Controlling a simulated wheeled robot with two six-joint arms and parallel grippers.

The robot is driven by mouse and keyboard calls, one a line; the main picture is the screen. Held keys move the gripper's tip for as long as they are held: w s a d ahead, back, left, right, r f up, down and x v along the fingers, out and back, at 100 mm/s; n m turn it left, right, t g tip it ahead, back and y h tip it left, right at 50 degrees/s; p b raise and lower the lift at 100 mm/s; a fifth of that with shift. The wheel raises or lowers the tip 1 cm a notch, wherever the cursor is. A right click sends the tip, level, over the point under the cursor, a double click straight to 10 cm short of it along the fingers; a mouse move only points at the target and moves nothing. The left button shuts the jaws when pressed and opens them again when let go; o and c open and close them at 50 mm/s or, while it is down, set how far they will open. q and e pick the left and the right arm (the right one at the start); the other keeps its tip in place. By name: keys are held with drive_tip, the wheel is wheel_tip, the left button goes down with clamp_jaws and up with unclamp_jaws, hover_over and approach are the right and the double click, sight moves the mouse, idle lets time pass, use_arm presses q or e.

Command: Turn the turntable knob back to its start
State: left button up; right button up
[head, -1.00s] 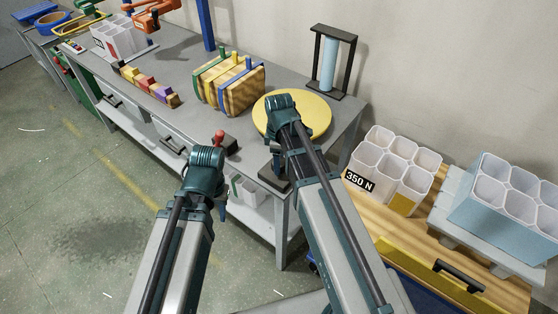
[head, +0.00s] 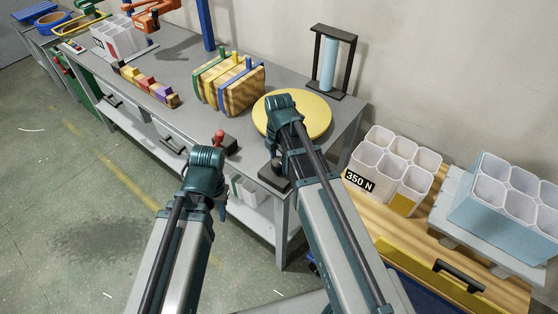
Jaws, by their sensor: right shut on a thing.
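The turntable (head: 318,122) is a round yellow disc on the grey bench, partly covered by my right wrist. A dark base (head: 272,177) sits at the bench's front edge, beside my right forearm. My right gripper (head: 272,148) points down in front of the disc, above this base. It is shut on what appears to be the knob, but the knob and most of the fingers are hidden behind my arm. My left gripper (head: 222,209) hangs lower, off the front edge of the bench. Its fingers are mostly hidden, so I cannot tell whether it is open.
A red-topped lever (head: 219,137) on a dark box stands near my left wrist. Wooden boards with coloured clamps (head: 230,84) stand left of the disc. A black frame with a blue cylinder (head: 331,62) is behind it. White cell bins (head: 388,165) stand right.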

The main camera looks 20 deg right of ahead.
sight(279, 161)
drive_tip(key=shift+n, duration=0.6)
drive_tip(key=o, duration=1.4)
drive_tip(key=shift+r, duration=0.1)
wheel_tip(279, 161, up, 14)
drive_tip(key=p, duration=1.3)
drive_tip(key=shift+p, duration=0.4)
drive_tip(key=shift+f, duration=0.2)
